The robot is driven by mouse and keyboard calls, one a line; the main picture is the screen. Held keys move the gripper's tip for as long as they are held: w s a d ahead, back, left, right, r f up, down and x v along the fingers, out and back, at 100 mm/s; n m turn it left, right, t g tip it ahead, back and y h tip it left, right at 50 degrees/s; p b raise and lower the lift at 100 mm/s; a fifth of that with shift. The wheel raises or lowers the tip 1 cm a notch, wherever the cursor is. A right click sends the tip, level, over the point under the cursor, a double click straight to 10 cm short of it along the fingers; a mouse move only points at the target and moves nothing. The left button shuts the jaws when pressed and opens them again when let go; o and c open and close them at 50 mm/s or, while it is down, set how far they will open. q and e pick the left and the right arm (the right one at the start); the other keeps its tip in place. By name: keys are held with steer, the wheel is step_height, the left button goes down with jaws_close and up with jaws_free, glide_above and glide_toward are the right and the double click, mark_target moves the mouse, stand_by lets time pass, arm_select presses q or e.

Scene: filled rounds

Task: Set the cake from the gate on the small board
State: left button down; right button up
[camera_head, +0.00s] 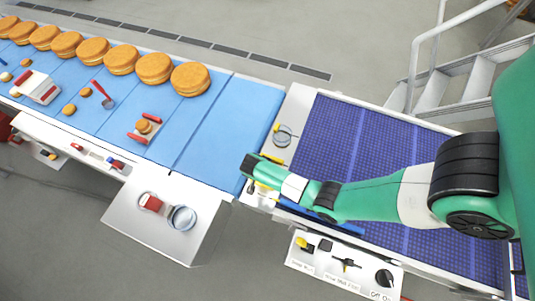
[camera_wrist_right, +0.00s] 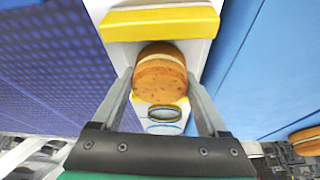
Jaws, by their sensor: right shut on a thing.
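A small round filled cake (camera_wrist_right: 160,72), golden brown with a pale filling line, sits between the fingertips of my right gripper (camera_wrist_right: 160,85) in the right wrist view. The gripper is shut on it, one finger on each side. In the head view this gripper is low at the white gate strip between the two belts, and my arm hides the cake. The gate's yellow bar (camera_wrist_right: 160,22) is just beyond the cake. A small pale piece with two red bars (camera_head: 137,137) carries a small cake on the light blue belt; I cannot tell whether it is the small board. My left gripper is not in view.
Large filled rounds (camera_head: 190,79) line the far side of the light blue belt (camera_head: 215,135). A red-handled scoop (camera_head: 103,95) and a white box (camera_head: 37,88) lie farther left. The belt's right end is clear. A control panel (camera_head: 343,266) stands in front.

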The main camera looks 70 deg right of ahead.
steer(key=shift+w, duration=0.1)
steer(key=shift+f, duration=0.15)
steer(key=o, duration=0.8)
steer(key=shift+c, duration=0.2)
steer(key=s+p+v, duration=0.1)
steer(key=p+v, duration=0.3)
steer(key=v, duration=0.8)
steer(key=shift+w+r, duration=0.2)
steer(key=shift+w, duration=0.25)
